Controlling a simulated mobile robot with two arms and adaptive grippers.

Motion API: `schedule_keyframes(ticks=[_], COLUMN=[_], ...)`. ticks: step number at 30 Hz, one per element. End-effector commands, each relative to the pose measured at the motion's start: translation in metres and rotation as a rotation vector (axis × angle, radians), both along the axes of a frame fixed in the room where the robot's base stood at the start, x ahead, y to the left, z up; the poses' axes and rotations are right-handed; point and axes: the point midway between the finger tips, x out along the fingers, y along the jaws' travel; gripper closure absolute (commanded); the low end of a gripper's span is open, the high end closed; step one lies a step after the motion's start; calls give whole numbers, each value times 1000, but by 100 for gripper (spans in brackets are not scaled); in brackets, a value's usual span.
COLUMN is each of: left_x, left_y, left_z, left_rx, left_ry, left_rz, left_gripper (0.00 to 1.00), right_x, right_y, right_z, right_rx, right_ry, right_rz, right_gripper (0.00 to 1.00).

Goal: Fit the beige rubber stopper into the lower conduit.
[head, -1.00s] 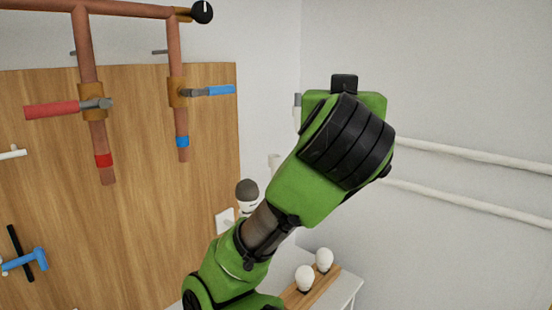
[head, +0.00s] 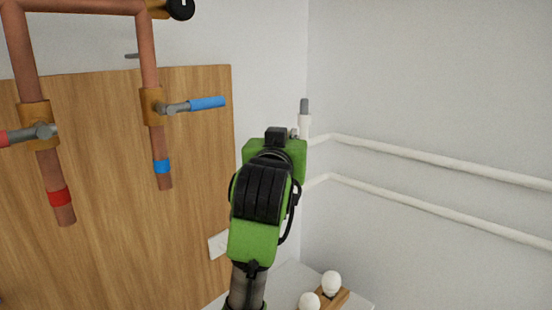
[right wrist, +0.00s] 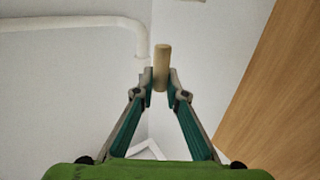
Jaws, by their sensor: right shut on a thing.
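The beige stopper (right wrist: 162,60) is a short cylinder held upright in the picture between the fingertips of my right gripper (right wrist: 161,82), which is shut on it. In the head view my right gripper (head: 268,180) shows from behind; its fingers and the stopper are hidden. The lower conduit (head: 440,208) is a white pipe along the right wall; its left end is behind my gripper. In the right wrist view a white conduit (right wrist: 75,24) bends and ends left of the stopper, apart from it; I cannot tell which conduit it is. My left gripper is out of view.
The upper conduit (head: 440,160) runs above. A white upright pipe end with a grey top (head: 304,108) stands by the corner. Copper pipes (head: 148,60) with a blue lever (head: 207,103) hang before the wooden board (head: 110,150). White bulbs (head: 331,282) stand low on a bench.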

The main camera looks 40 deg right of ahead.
Motion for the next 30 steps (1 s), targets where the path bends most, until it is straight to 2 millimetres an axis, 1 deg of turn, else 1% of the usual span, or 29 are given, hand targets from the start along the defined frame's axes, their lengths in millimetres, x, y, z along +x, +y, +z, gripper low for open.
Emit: schedule_keyframes(ticks=[1, 3, 7, 11, 15, 18, 21, 26, 27, 28, 29, 30], left_x=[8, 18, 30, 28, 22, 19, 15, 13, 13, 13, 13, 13], left_y=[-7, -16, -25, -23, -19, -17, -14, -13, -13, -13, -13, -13], left_z=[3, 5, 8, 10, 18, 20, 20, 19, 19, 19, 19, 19], left_rx=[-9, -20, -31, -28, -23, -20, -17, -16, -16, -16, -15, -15], left_ry=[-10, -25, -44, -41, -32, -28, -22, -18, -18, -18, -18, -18], left_rz=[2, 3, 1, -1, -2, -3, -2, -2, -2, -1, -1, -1], left_gripper=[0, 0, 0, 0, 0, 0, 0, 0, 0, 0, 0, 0], right_x=[8, 15, 23, 31, 29, 29, 29, 29, 29, 29, 29, 29], right_y=[1, 1, 1, 1, 1, 1, 1, 1, 1, 1, 1, 1], right_z=[-9, -18, -26, -37, -52, -62, -66, -65, -65, -65, -65, -65], right_rx=[-3, -2, -2, -2, -4, -1, 0, -1, -1, -1, -1, -1], right_ry=[10, 5, 1, 5, 5, 6, 2, -1, -1, -1, -1, -1], right_rz=[0, 1, -1, 0, -1, -2, -1, -1, -1, -1, -1, -1], right_gripper=[100, 100, 100, 100, 100, 100, 100, 100, 83, 75, 71, 71])
